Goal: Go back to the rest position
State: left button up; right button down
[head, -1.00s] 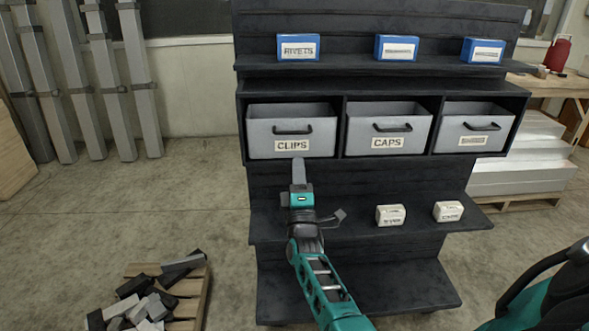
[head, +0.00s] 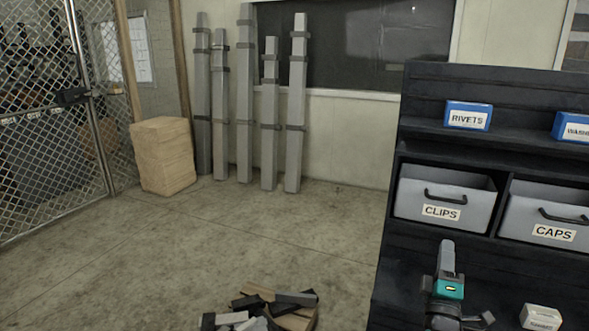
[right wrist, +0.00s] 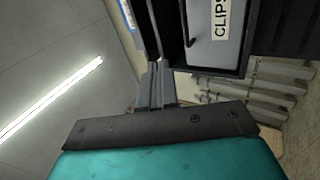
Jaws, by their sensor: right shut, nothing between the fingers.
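My right gripper (head: 447,256) is in front of the dark shelf unit (head: 400,250) in the head view, just below the grey bin labelled CLIPS (head: 443,199). Its fingers point up and are shut with nothing between them. In the right wrist view the shut fingers (right wrist: 155,82) show in the middle, with the CLIPS bin (right wrist: 207,35) above and to the right. I cannot tell the exact gap between fingers and bin. My left gripper is not in view.
A CAPS bin (head: 545,216) and a blue RIVETS box (head: 468,115) sit on the shelf unit. A small white box (head: 541,318) is lower down. Offcuts lie on a pallet (head: 290,322) on the floor. Grey beams (head: 245,110) lean on the wall.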

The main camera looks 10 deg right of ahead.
jog(key=s+a+f+m+g+y, duration=0.4)
jog(key=s+a+f, duration=0.6)
jog(key=s, duration=0.3)
jog(key=s+a+f+m+g+y, duration=0.5)
jog(key=s+a+f+y, duration=0.4)
jog(key=s, duration=0.4)
jog(key=shift+a+f+m+g, duration=0.3)
jog(key=shift+a+f+g, duration=0.35)
jog(key=shift+a, duration=0.5)
jog(key=shift+d+r, duration=0.1)
jog(key=shift+d, duration=0.05)
